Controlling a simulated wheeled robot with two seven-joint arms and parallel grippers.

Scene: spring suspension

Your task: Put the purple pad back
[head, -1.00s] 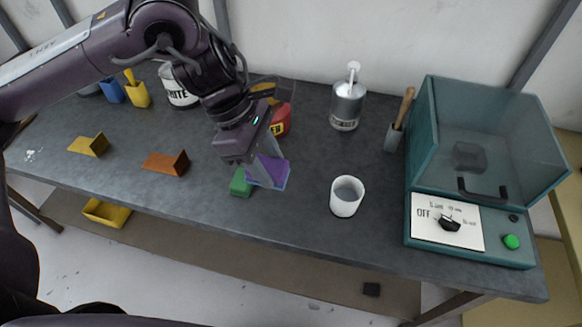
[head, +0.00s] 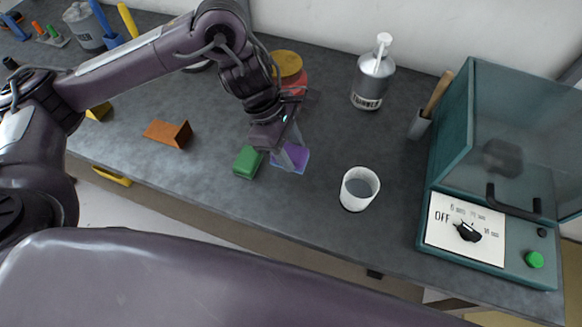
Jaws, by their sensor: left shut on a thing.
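The purple pad (head: 292,158) is a flat purple piece above or on the grey bench, right of a green block (head: 247,162). My left gripper (head: 285,152) reaches down from the upper left and is shut on the purple pad, its fingers covering part of it. I cannot tell whether the pad touches the bench. My right gripper is not in view.
An orange block (head: 168,133) lies left of the green block. A white cup (head: 359,188) stands to the right. A metal pump bottle (head: 372,77), a brush holder (head: 420,124) and a teal machine (head: 452,160) stand further right. Bare bench (head: 330,120) lies between.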

